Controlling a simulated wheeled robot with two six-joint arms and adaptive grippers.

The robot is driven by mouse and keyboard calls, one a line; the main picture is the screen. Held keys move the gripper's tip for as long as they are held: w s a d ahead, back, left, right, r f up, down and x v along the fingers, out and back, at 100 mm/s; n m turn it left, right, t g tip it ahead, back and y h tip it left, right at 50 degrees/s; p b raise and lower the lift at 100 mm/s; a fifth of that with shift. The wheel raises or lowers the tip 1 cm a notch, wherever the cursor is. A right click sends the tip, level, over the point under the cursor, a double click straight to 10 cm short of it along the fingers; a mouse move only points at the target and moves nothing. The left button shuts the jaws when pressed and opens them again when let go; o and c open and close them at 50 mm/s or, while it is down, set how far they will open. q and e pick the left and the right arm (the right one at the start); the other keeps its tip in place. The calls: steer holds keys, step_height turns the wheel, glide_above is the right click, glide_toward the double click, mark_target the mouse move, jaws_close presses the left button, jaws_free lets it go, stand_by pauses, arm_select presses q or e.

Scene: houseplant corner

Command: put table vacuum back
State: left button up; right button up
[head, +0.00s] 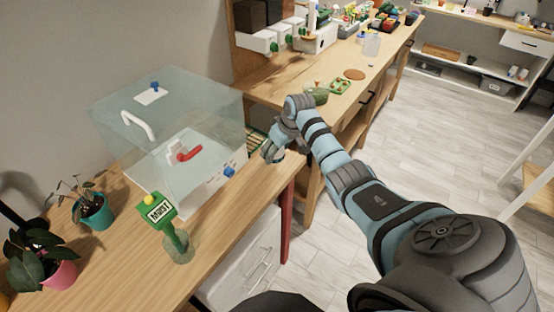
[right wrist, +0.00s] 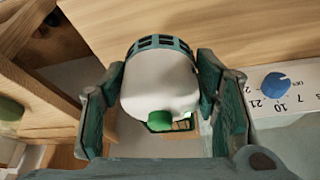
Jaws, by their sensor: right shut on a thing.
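The table vacuum (right wrist: 160,82) is a rounded white body with a slotted teal rim and a green button. In the right wrist view it sits between the two fingers of my right gripper, which is shut on it. In the head view my right gripper (head: 273,152) is over the right edge of the near wooden table (head: 225,240), beside the clear box; the vacuum is mostly hidden there. I cannot tell whether the vacuum touches the table. My left gripper is not in view.
A clear lidded box (head: 165,130) with a white base and blue knob stands close left of my gripper. A green moisture meter (head: 160,210) and two potted plants (head: 93,212) stand nearer. The far bench (head: 300,75) holds a green dish (head: 317,96) and a brown disc (head: 354,74).

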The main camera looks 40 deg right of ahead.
mark_target(276, 158)
step_height(276, 158, down, 4)
steer(key=shift+s+b, duration=0.1)
steer(key=shift+b, duration=0.3)
steer(key=o, duration=1.5)
steer(key=shift+c, duration=0.2)
steer(key=shift+r, duration=0.15)
steer(key=p+v, duration=0.3)
steer(key=v, duration=0.8)
steer(key=shift+s+r, duration=0.25)
steer(key=shift+r, duration=0.1)
